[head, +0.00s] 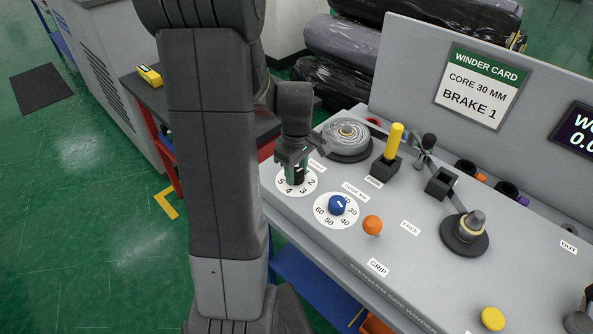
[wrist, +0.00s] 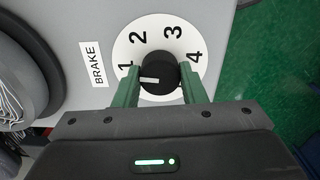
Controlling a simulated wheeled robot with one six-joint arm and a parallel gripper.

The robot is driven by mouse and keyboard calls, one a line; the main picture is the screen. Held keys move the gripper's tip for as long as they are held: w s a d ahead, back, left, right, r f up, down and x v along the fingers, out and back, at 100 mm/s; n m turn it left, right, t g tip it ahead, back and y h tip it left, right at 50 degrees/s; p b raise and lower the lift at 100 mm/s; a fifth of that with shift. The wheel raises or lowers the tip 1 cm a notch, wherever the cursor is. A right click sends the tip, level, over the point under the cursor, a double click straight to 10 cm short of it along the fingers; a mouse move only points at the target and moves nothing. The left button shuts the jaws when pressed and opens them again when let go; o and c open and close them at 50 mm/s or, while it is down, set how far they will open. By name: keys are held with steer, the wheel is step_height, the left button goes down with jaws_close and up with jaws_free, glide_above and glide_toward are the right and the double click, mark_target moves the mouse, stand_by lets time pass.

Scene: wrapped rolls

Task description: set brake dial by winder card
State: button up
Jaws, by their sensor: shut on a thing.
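The winder card (head: 480,88) on the back panel reads "CORE 30 MM" and "BRAKE 1". The brake dial has a white face (head: 311,190) with numbers and a black knob (wrist: 160,82). My gripper (head: 297,174) is over the dial, and in the wrist view its green fingers (wrist: 160,88) are shut on the knob from both sides. The knob's white pointer line (wrist: 148,79) points left, close to the 1 and slightly below its middle. The 5 is hidden in the wrist view. A BRAKE label (wrist: 93,63) lies left of the dial.
An orange knob (head: 372,225), a yellow lever (head: 393,140), a wound roll (head: 347,137) and a spindle (head: 466,232) stand on the grey panel. Wrapped rolls (head: 345,45) lie behind.

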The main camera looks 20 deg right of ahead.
mark_target(296, 171)
steer(key=shift+n, duration=0.6)
steer(key=o, duration=1)
step_height(296, 171, up, 14)
steer(key=shift+f, duration=0.1)
stand_by(0.4)
step_height(296, 171, down, 14)
steer(key=shift+r, duration=0.1)
stand_by(0.4)
